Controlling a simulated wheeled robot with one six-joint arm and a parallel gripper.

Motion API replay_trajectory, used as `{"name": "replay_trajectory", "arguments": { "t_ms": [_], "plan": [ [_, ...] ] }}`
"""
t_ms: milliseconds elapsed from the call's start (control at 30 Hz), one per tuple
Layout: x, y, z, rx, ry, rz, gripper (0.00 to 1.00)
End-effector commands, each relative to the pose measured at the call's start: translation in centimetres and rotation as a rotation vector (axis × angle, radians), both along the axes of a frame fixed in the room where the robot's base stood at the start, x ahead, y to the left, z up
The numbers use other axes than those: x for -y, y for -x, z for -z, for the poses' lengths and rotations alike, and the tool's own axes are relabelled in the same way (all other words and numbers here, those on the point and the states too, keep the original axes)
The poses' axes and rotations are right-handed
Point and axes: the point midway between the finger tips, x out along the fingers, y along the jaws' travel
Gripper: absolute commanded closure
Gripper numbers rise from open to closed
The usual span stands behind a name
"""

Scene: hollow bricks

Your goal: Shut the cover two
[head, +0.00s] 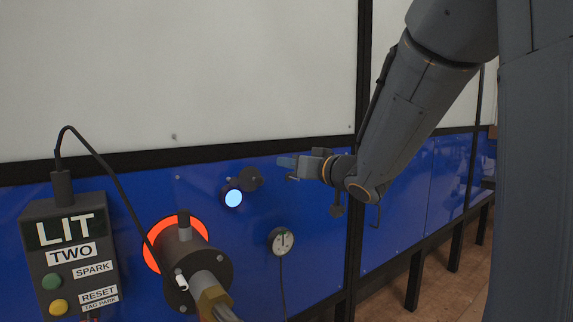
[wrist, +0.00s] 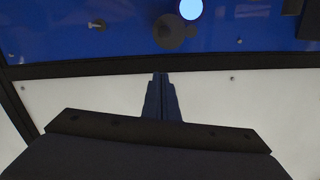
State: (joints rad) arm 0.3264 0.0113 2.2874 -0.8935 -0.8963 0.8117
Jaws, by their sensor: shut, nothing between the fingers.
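A small round port glowing pale blue (head: 233,198) sits on the blue panel. A dark round cover (head: 250,178) hangs at its upper right, swung aside, so the port is uncovered. In the wrist view the glowing port (wrist: 190,9) is at the top edge, with the dark cover (wrist: 168,31) just below it. My gripper (head: 286,162) is to the right of the cover in the head view and looks apart from it. Its fingers are together and empty, and they also show in the wrist view (wrist: 161,76).
A dark control box (head: 66,225) reads LIT and TWO, with green and yellow buttons. A burner (head: 190,262) with a glowing orange ring and a cable juts out at lower left. A dark frame post (head: 355,220) stands right.

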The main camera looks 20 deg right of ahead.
Motion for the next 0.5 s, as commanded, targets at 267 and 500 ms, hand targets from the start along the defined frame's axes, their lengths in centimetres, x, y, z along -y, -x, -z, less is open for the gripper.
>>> {"name": "replay_trajectory", "arguments": {
  "t_ms": [267,500],
  "plan": [
    [-1.7,-4.8,0.3,-0.003,0.000,-0.001,1.00],
    [-2.7,-7.4,1.9,-0.007,-0.001,0.003,1.00]
  ]
}}
